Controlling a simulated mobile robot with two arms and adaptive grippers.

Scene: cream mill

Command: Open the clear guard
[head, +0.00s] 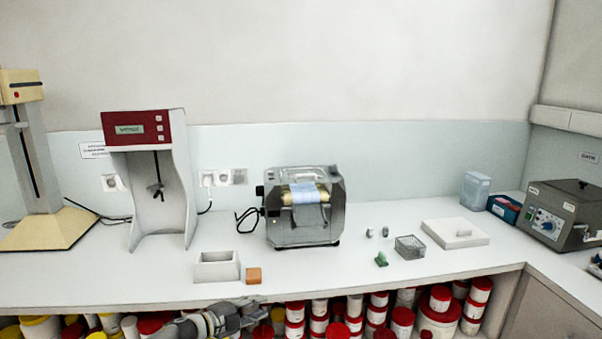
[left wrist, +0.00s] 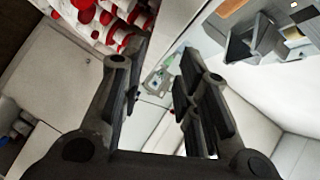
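The cream mill (head: 287,232) stands on the counter in the middle of the head view, a grey metal machine with rollers under its top. A clear guard (head: 300,175) appears to lie over the rollers; its edges are hard to make out and I cannot tell its exact position. My left gripper (head: 250,314) is low at the counter's front edge, in front of and below the mill, well apart from it. In the left wrist view its two fingers (left wrist: 158,90) are spread with nothing held between them. My right gripper is not in view.
A white open box (head: 217,272) and an orange block (head: 254,275) sit near the front edge. A wire basket (head: 409,247), a green item (head: 381,259) and a white slab (head: 455,240) lie right of the mill. Red-lidded jars (head: 403,318) fill the shelf below.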

